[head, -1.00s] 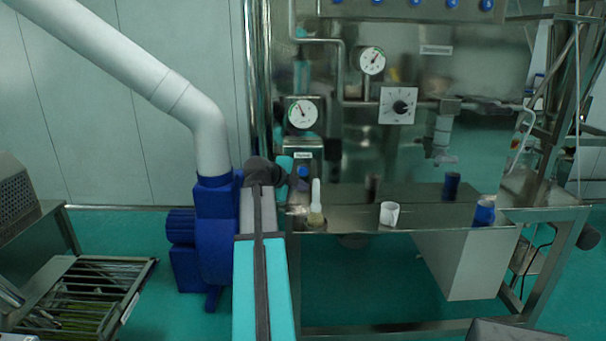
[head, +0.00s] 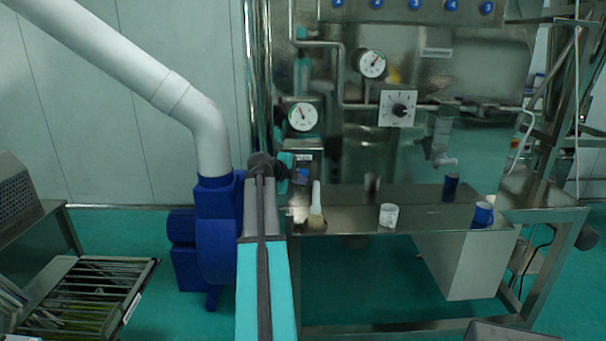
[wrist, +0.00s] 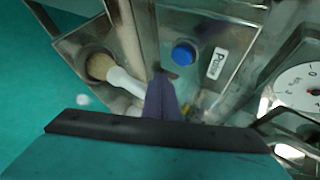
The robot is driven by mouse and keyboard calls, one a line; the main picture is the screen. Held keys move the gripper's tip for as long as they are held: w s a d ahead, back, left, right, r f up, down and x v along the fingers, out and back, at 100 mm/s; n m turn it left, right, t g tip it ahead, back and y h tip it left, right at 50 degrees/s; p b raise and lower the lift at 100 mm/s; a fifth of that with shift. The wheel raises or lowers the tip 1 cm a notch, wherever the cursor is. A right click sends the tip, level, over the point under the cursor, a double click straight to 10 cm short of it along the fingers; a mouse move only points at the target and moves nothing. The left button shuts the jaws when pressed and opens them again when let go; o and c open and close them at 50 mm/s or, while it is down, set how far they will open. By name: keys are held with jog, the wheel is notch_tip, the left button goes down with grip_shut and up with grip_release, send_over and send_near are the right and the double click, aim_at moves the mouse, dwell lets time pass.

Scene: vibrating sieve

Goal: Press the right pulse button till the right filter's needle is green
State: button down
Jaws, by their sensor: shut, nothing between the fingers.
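The blue pulse button (wrist: 184,53) sits on a metal box beside a white label reading "Pulse" (wrist: 217,63). In the head view the button (head: 302,175) shows small, low on the box, partly behind my gripper. My gripper (wrist: 161,78) is shut and empty, its dark fingertips close beside the button in the wrist view; I cannot tell whether they touch the box. A round white gauge (head: 303,116) stands above the box, its dark needle pointing up and slightly left. Part of this gauge (wrist: 303,92) shows in the wrist view. The needle's colour zone is too small to tell.
A second gauge (head: 372,64) and a dial (head: 398,109) are higher up. A blue blower (head: 215,225) stands left.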

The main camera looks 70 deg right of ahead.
jog(key=shift+w+d+b, duration=0.25)
jog(key=shift+d+b, duration=0.1)
jog(key=shift+d, duration=0.3)
jog(key=shift+w+d+b, duration=0.2)
jog(key=shift+d+b, duration=0.15)
jog(key=shift+d, duration=0.25)
dwell(0.6)
jog(key=shift+w+d+f+b, duration=0.1)
jog(key=shift+w+d+b, duration=0.15)
jog(key=shift+b, duration=0.3)
dwell(0.4)
jog(key=shift+w+d+b, duration=0.2)
jog(key=shift+d+b, duration=0.4)
dwell(1.4)
jog(key=shift+a, duration=0.1)
jog(key=shift+s+a+b, duration=0.35)
jog(key=shift+a+b, duration=0.15)
jog(key=shift+a, duration=0.25)
jog(key=shift+a, duration=0.15)
jog(key=a, duration=0.1)
jog(key=s+a+b, duration=0.1)
jog(key=a, duration=0.1)
jog(key=s+a, duration=0.1)
jog(key=shift+a, duration=0.2)
dwell(0.6)
